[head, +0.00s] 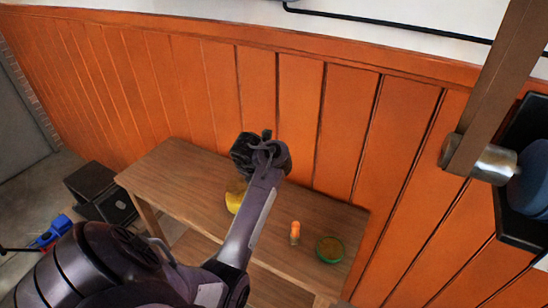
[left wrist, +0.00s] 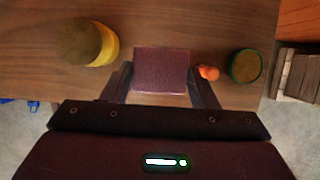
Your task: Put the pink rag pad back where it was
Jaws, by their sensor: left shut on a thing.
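The pink rag pad (left wrist: 160,68) shows in the left wrist view as a dull maroon-pink square block. My left gripper (left wrist: 162,86) is shut on it, with one finger at each side. In the head view my left gripper (head: 262,152) is over the back part of the wooden table (head: 180,170), near the orange wall. The pad is hidden there behind the gripper and arm. I cannot tell how high the pad is above the tabletop. My right gripper is not in view.
On the table are a yellow round thing (head: 235,197), a small orange piece (head: 295,233) and a green-rimmed round dish (head: 330,250). Black boxes (head: 100,195) stand on the floor at left. A brown bar (head: 497,90) with a metal cylinder is at upper right.

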